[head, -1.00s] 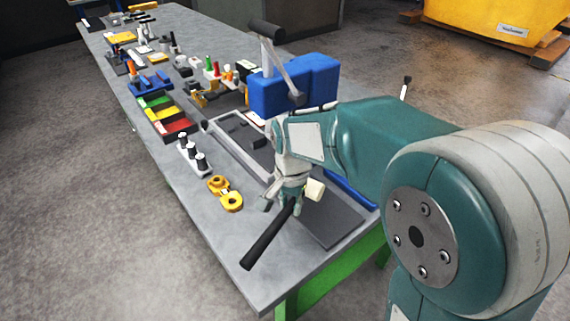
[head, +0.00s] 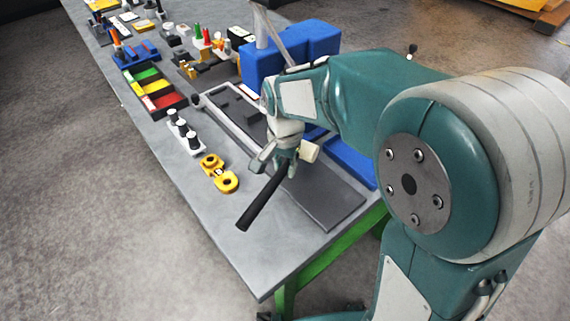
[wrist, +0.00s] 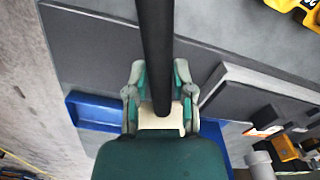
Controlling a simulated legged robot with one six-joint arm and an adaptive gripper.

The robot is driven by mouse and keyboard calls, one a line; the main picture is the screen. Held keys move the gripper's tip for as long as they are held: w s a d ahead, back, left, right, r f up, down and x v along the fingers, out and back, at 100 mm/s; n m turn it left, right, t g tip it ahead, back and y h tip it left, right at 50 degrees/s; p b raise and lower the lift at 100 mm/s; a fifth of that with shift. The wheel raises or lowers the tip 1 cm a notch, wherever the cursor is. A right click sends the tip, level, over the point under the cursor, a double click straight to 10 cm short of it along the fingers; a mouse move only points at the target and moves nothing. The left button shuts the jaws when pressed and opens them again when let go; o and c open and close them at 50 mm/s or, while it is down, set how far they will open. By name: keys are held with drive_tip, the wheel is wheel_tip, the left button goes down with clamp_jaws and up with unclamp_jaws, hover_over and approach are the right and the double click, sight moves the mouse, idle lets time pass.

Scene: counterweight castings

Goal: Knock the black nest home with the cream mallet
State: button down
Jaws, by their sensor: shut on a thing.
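My gripper (head: 277,168) is shut on the cream mallet, above the near end of the bench. The mallet's long black handle (head: 262,203) slants down towards the front left in the head view. Its cream head (head: 309,152) shows just right of my fingers. In the wrist view, the handle (wrist: 156,45) runs up between the fingers (wrist: 160,78) and the cream head (wrist: 160,120) lies across its base. Dark blocks sit in a grey-railed fixture (head: 222,122) beyond my gripper. I cannot tell surely which is the black nest; my arm hides part of this area.
A dark flat slab (head: 325,205) lies below right of my gripper. A yellow part (head: 218,173) and a white holder with black knobs (head: 184,133) lie left. A blue block (head: 290,55) stands behind, and a blue tray (head: 352,162) lies right. The near left bench corner is bare.

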drive_tip(key=shift+w+a+f, duration=0.2)
drive_tip(key=shift+w+f, duration=0.1)
drive_tip(key=shift+f, duration=0.45)
drive_tip(key=shift+w+a+f, duration=0.2)
drive_tip(key=shift+w+f, duration=0.05)
drive_tip(key=shift+f, duration=0.5)
drive_tip(key=shift+w+a, duration=0.45)
drive_tip(key=shift+w, duration=0.15)
drive_tip(key=shift+s+d, duration=0.55)
drive_tip(key=shift+s, duration=0.25)
